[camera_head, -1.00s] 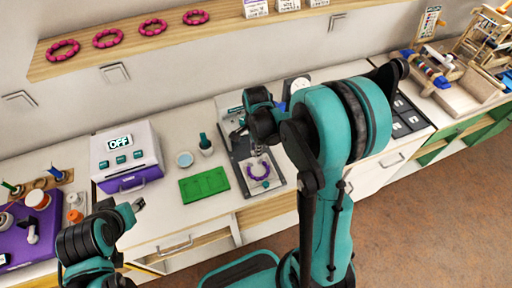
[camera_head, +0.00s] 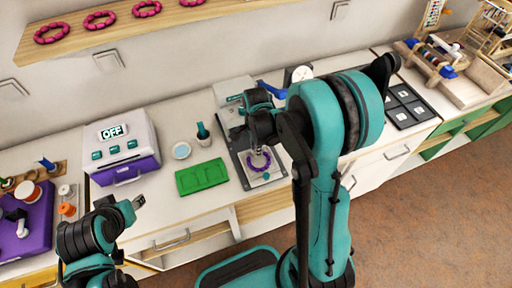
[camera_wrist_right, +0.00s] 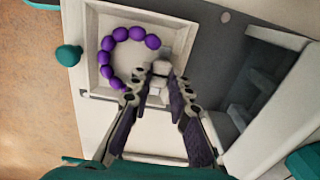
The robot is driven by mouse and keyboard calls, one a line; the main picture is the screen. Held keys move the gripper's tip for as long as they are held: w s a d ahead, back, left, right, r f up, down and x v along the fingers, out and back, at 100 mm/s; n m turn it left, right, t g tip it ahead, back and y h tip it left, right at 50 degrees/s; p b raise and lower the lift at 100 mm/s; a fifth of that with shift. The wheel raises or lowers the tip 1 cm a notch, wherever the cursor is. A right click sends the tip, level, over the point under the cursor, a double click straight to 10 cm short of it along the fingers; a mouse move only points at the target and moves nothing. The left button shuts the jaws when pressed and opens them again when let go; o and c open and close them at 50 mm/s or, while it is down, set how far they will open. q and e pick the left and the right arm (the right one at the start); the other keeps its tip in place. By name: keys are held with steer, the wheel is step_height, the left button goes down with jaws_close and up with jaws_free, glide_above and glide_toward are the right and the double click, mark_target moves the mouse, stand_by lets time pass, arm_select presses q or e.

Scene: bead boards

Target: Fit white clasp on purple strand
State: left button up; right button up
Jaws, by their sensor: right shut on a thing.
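The purple strand (camera_head: 265,166) is an open ring of round beads in a shallow white square tray on the grey board; it also shows in the right wrist view (camera_wrist_right: 106,58). My right gripper (camera_head: 257,150) is over the tray, at the strand's far side. In the right wrist view my right gripper (camera_wrist_right: 160,83) is shut on the small white clasp (camera_wrist_right: 161,68), which sits at the gap between the strand's ends. The fingers hide part of the beads and whether clasp and strand touch. My left gripper (camera_head: 138,202) is away at the lower left; its finger gap is unclear.
A green mat (camera_head: 202,177) lies left of the grey board (camera_head: 246,178). A teal knob (camera_wrist_right: 69,55) is beside the tray.

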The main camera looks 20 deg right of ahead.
steer(key=o, duration=1.2)
steer(key=shift+o, duration=0.2)
steer(key=shift+r, duration=0.2)
steer(key=shift+r+p, duration=2.6)
steer(key=shift+r, duration=0.8)
steer(key=s+a+r+n+t+b, duration=0.1)
steer(key=s+a+r+n+t, duration=0.1)
steer(key=s+r+n, duration=0.3)
steer(key=s+a+r+n+t+b, duration=0.2)
steer(key=s+r+n+t, duration=0.3)
steer(key=n, duration=0.8)
steer(key=shift+s+a+r+n, duration=0.3)
steer(key=shift+s+a+r, duration=0.1)
steer(key=shift+s+a, duration=0.3)
